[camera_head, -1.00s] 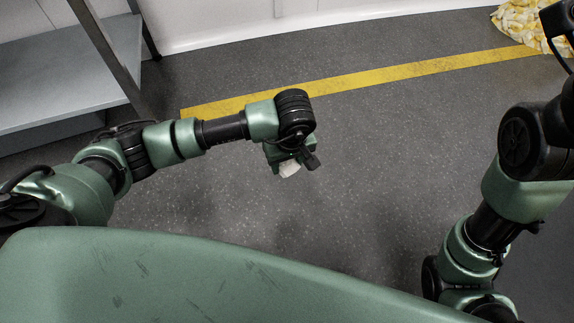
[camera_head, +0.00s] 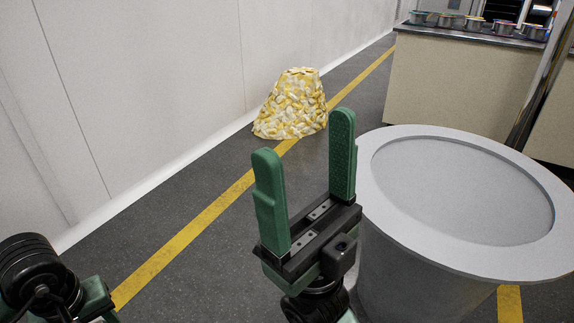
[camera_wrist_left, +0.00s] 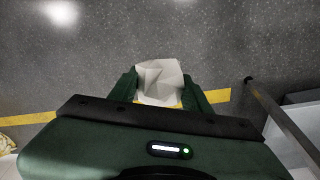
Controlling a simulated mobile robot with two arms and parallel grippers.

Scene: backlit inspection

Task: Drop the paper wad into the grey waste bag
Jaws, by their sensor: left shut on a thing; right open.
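The paper wad (camera_wrist_left: 160,77) is white and crumpled, and shows in the left wrist view between the green fingers. My left gripper (camera_wrist_left: 161,92) is shut on it, above the floor. In the head view only part of my left wrist shows at the lower left corner. My right gripper (camera_head: 305,136) is open and empty, its two green fingers pointing up at the centre. I see nothing that is clearly a grey waste bag. A big round pale grey container-like object (camera_head: 377,258) stands just right of my right gripper; its grey inner face looks plain.
A yellow and white mottled heap (camera_head: 292,105) lies on the floor by the wall, over the yellow line (camera_head: 190,233). A beige counter (camera_head: 455,90) with several small pots stands at the back right.

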